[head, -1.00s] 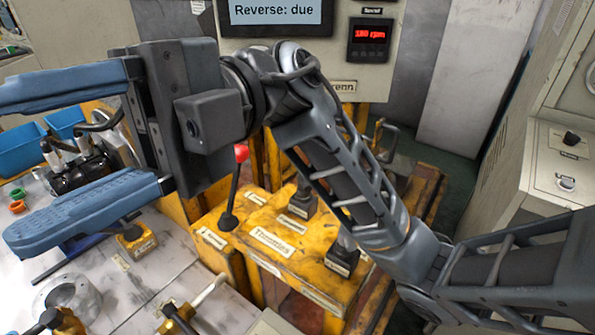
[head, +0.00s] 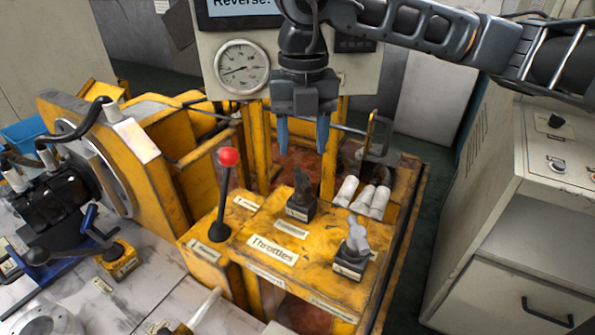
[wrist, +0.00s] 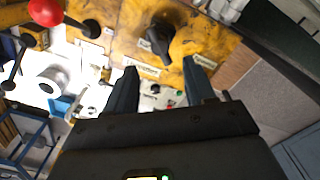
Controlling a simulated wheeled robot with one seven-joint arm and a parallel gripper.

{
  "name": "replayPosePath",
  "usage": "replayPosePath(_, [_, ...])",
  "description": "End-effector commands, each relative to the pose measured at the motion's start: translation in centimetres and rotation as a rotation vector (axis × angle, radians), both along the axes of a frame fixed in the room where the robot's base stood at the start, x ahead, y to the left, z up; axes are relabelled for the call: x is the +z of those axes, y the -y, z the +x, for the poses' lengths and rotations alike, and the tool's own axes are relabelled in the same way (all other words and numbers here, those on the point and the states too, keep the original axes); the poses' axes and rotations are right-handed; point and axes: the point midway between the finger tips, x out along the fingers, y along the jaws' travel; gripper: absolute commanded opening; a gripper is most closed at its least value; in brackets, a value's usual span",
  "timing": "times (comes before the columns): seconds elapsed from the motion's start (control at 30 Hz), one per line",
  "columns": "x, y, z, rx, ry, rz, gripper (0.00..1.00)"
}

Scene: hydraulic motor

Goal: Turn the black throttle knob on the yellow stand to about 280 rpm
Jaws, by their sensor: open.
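The black throttle knob (head: 302,190) stands on a labelled base on top of the yellow stand (head: 312,255), behind the "Throttles" plate. It also shows in the wrist view (wrist: 158,42), beyond the fingertips. My gripper (head: 303,150) points down above and a little behind the knob, with its blue fingers apart and nothing between them. The fingertips (wrist: 160,72) are apart from the knob. A second, grey knob (head: 357,240) sits at the stand's front right.
A lever with a red ball (head: 228,157) rises left of the black knob. Several white-grey rounded parts (head: 364,195) lie to its right. A panel with a dial gauge (head: 241,66) stands behind my gripper. A grey cabinet (head: 520,200) is at the right.

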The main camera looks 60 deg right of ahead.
Motion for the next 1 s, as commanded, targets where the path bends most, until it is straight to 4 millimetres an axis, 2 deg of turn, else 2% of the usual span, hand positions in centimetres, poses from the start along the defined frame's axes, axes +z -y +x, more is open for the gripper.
replayPosePath(0.5, [-6.6,0.1,0.0,-0.003,0.0,0.0,0.54])
replayPosePath(0.67, [-7.5,0.0,0.0,-0.002,0.001,0.0,0.54])
replayPosePath(0.9, [-7.5,0.0,0.0,-0.001,0.002,-0.001,0.54])
replayPosePath(1.0, [-7.5,0.0,0.0,-0.001,0.002,-0.001,0.45])
